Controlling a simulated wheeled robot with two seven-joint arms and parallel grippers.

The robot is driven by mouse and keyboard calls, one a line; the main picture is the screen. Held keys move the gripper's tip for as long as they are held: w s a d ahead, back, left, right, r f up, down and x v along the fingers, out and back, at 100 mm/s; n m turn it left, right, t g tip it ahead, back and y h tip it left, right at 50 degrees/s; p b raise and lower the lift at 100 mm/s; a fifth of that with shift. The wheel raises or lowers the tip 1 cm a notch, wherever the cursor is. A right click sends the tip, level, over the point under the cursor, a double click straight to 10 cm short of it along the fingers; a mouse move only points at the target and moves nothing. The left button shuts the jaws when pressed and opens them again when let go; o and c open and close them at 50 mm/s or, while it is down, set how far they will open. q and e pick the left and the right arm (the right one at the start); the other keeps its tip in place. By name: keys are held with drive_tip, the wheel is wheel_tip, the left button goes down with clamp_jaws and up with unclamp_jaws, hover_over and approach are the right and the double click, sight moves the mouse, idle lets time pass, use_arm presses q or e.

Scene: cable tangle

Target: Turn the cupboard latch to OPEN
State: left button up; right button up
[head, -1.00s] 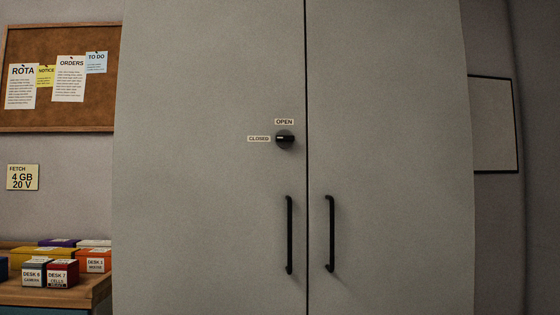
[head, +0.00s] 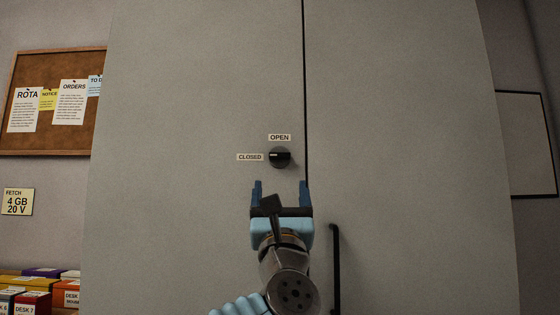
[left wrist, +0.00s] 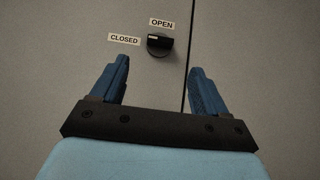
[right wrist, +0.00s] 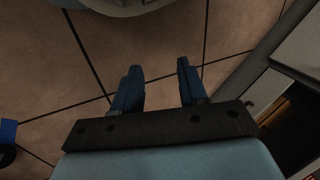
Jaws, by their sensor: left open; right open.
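The cupboard latch (head: 280,157) is a round black knob on the left door, near the gap between the doors. Its white mark points left, toward the CLOSED label (head: 250,157); the OPEN label (head: 280,137) sits above it. My left gripper (head: 281,186) is open and empty, just below the latch in the head view. In the left wrist view the latch (left wrist: 160,44) stands beyond and above the fingertips, apart from them. My right gripper (right wrist: 158,72) is open and empty above the tiled floor, seen only in its own wrist view.
The grey cupboard (head: 400,130) fills the middle. The right door handle (head: 335,265) is right of my left arm; the left handle is hidden. A noticeboard (head: 55,135) and several labelled boxes (head: 38,300) are at the left. A blank framed board (head: 522,145) hangs right.

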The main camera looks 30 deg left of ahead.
sight(280, 158)
use_arm(q)
drive_tip(key=p+x, duration=0.4)
drive_tip(key=x, duration=0.5)
drive_tip(key=shift+w+a+r, duration=0.15)
drive_tip(key=shift+w+r, duration=0.2)
use_arm(e)
drive_tip(key=r, duration=0.1)
drive_tip(key=a+r, duration=0.1)
drive_tip(key=r, duration=0.3)
drive_tip(key=shift+s+a, duration=0.35)
